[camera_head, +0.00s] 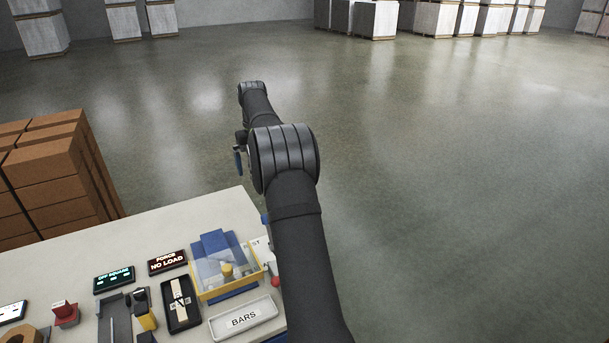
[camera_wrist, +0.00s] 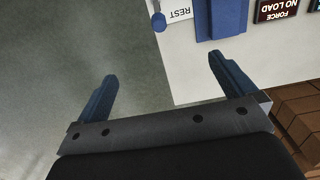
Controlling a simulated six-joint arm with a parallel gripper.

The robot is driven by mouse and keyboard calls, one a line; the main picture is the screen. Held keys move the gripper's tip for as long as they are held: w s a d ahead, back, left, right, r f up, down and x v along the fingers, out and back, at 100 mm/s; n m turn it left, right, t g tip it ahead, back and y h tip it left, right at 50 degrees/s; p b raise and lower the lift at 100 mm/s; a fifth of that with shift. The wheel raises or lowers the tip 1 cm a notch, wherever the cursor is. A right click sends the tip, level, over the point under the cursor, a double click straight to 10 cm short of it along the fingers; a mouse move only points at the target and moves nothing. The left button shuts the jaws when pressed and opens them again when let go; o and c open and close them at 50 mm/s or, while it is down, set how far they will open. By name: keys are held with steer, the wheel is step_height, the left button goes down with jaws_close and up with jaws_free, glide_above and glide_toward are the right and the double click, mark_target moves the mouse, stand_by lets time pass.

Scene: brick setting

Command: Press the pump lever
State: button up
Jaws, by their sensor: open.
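A blue press-like machine (camera_head: 213,244) with a clear guard and yellow frame stands on the bench. A red ball knob (camera_head: 275,281) shows at its right, partly behind my arm; I cannot tell whether it belongs to the pump lever. In the wrist view a blue rounded end (camera_wrist: 158,22) of a rod or handle sits beside the REST label (camera_wrist: 181,13), cut by the top edge. My gripper (camera_wrist: 162,68) is open and empty, its two blue fingers apart over the bench edge and floor. In the head view one blue finger (camera_head: 238,160) shows beyond the bench.
The bench (camera_head: 180,222) carries a BARS tray (camera_head: 243,319), a black box with a pale bar (camera_head: 181,302), a FORCE NO LOAD display (camera_head: 167,262), and a red button (camera_head: 65,312). Bricks (camera_head: 60,170) are stacked at left. Open floor lies beyond.

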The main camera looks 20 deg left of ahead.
steer(key=c, duration=1)
steer(key=shift+d+f, duration=0.1)
steer(key=shift+f, duration=0.3)
steer(key=c, duration=0.4)
steer(key=f+g, duration=0.1)
steer(key=f, duration=0.1)
steer(key=f+y, duration=0.1)
steer(key=f, duration=0.1)
steer(key=d+f+m+g+y, duration=0.1)
steer(key=f, duration=0.1)
steer(key=shift+w+f+g, duration=0.15)
steer(key=shift+w+g, duration=0.15)
steer(key=shift+w, duration=0.05)
jaws_close()
steer(key=w+d+f+m+y, duration=0.3)
steer(key=d+f+m+y, duration=0.1)
steer(key=f+y, duration=0.2)
steer(key=w+d+f+m+y, duration=0.4)
steer(key=f+m+y, duration=0.1)
steer(key=f+y, duration=0.2)
steer(key=shift+f+m+g, duration=0.3)
steer(key=shift+f, duration=0.3)
steer(key=shift+d, duration=0.1)
